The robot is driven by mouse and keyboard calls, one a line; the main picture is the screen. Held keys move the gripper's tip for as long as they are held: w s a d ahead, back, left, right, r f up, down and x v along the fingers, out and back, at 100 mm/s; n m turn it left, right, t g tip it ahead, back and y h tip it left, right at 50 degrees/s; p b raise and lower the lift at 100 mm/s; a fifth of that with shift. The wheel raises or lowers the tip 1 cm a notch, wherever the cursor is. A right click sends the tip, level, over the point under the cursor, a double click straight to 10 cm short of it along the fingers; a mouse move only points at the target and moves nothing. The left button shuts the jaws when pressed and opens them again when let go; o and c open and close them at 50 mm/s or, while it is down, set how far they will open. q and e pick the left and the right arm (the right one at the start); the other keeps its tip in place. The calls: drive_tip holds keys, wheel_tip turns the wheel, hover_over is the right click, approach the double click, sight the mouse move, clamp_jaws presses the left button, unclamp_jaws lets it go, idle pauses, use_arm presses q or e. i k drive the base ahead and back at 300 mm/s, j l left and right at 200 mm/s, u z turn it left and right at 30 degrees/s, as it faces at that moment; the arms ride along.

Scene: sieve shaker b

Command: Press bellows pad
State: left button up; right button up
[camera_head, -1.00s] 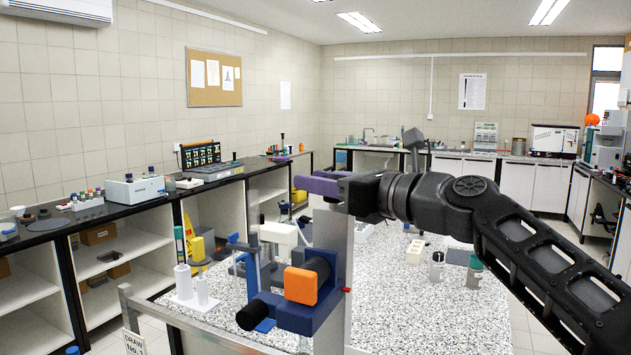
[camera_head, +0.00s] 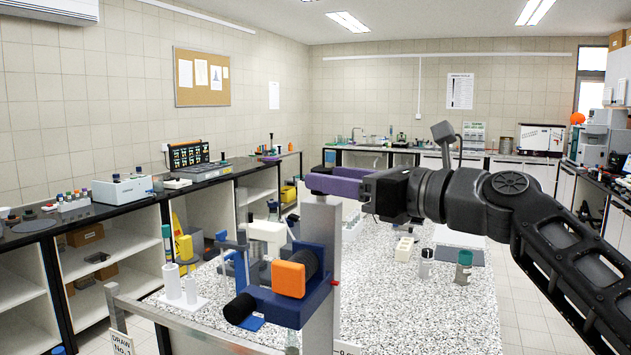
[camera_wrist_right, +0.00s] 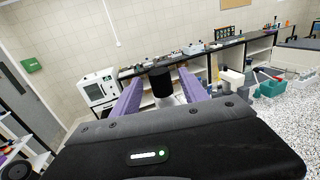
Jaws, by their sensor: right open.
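A dark blue bracket (camera_head: 258,304) is fixed to an upright grey post (camera_head: 321,240) at the near bench edge. It carries an orange block (camera_head: 288,279), with a black ribbed part (camera_head: 305,262) behind it that looks like bellows. A black round knob (camera_head: 240,308) sticks out at its left end. Which part is the pad, I cannot tell. My right gripper (camera_head: 325,183) has purple fingers and is just above the post's top, apart from the orange block. In the right wrist view it is open (camera_wrist_right: 160,92), with a black cylinder (camera_wrist_right: 160,77) seen between the fingers. My left gripper is not in view.
The speckled bench (camera_head: 420,310) has free room to the right. A dark jar (camera_head: 463,267) and a small cup (camera_head: 426,264) stand there. A white stand with two posts (camera_head: 182,288) is left of the bracket. A metal rail (camera_head: 165,325) runs along the near edge.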

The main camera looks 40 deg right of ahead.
sight(288, 278)
drive_tip(key=k+l, duration=0.2)
drive_tip(key=k, duration=0.3)
drive_tip(key=k+l, duration=0.2)
drive_tip(key=k, duration=0.25)
